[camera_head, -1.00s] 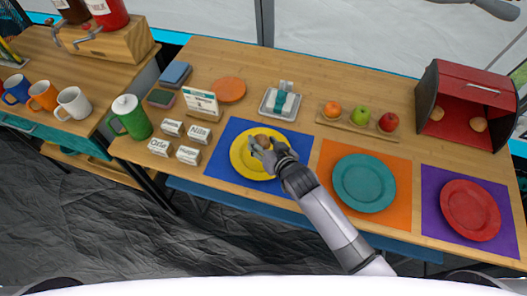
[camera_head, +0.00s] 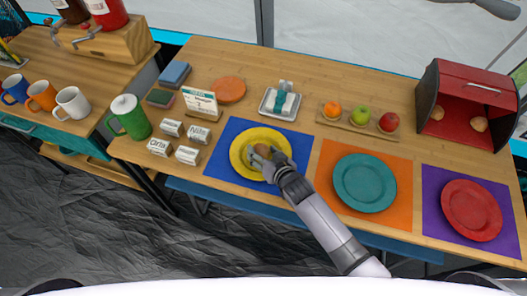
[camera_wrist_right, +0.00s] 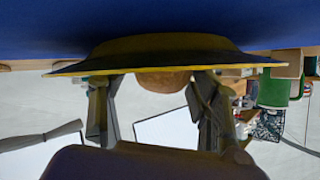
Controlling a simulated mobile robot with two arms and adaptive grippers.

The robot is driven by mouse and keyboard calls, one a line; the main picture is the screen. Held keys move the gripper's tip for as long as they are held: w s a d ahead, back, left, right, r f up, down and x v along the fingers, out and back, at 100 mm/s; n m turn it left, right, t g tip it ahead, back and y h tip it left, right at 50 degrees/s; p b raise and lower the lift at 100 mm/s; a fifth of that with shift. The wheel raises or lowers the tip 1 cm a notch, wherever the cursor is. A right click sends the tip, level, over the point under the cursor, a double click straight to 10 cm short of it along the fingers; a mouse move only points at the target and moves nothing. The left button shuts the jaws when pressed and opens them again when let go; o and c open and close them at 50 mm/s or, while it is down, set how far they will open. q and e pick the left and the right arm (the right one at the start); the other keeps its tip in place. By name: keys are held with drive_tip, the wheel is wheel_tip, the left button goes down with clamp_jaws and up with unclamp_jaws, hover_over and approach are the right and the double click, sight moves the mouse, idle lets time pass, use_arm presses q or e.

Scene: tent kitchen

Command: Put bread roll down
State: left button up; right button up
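The bread roll (camera_head: 262,150) is small and brown and rests on the yellow plate (camera_head: 240,160), which lies on the blue mat (camera_head: 232,126). My right gripper (camera_head: 268,158) is low over the plate, around the roll. In the upside-down right wrist view the roll (camera_wrist_right: 163,82) sits against the plate (camera_wrist_right: 150,55), between the fingers of my right gripper (camera_wrist_right: 158,95). The fingers are spread, with a visible gap between the left finger and the roll. The gripper hides part of the roll and plate. My left gripper is not in view.
A teal plate (camera_head: 364,183) on an orange mat and a red plate (camera_head: 472,210) on a purple mat lie to the right. A red bread box (camera_head: 455,85) holds more rolls. Name cards (camera_head: 188,155), a napkin holder (camera_head: 280,104) and a fruit board (camera_head: 345,125) stand nearby.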

drive_tip(key=shift+o, duration=1.1)
drive_tip(key=shift+r, duration=0.3)
drive_tip(key=shift+s+d, duration=0.15)
drive_tip(key=shift+s, duration=0.15)
drive_tip(key=v, duration=1.1)
drive_tip(key=shift+s+r+p, duration=0.15)
drive_tip(key=shift+p, duration=0.15)
